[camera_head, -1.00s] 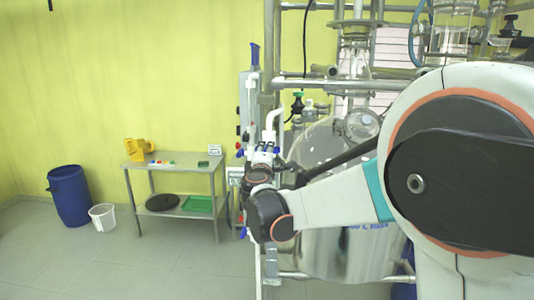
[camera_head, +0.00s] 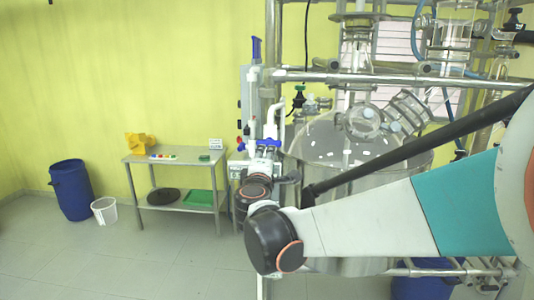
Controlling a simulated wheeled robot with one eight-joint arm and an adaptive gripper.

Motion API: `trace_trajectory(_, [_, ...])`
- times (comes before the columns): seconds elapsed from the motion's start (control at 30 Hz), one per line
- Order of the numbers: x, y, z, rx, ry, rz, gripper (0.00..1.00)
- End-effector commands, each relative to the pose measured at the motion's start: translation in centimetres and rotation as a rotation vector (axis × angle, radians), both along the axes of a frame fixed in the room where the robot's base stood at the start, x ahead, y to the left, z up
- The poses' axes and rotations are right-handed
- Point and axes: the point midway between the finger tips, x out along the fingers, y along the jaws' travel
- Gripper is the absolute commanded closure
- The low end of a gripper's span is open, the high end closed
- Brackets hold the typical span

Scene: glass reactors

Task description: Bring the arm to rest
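My arm reaches in from the right edge of the head view. Its white and teal link runs left to dark wrist joints near the middle. The wrist end stands in front of the pipework of a glass reactor (camera_head: 335,140). My gripper cannot be made out clearly: the wrist joints and the small white and blue parts beyond them overlap there. Whether it is open, shut or holding something is hidden.
A metal table (camera_head: 175,157) stands at the left wall with a yellow object (camera_head: 140,143) and a green tray (camera_head: 200,198). A blue barrel (camera_head: 71,190) and a white bucket (camera_head: 105,211) stand on the floor. Metal rails (camera_head: 400,77) surround the reactor.

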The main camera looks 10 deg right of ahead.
Motion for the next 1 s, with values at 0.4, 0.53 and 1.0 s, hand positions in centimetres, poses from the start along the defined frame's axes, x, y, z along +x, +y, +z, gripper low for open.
trace_trajectory(0.4, [-12.2,-8.4,-8.1,0.531,0.155,-0.221,0.62])
trace_trajectory(0.53, [-17.2,-9.4,-12.1,0.736,0.22,-0.297,0.62])
trace_trajectory(1.0, [-32.7,-5.2,-24.9,1.392,0.46,-0.472,0.62])
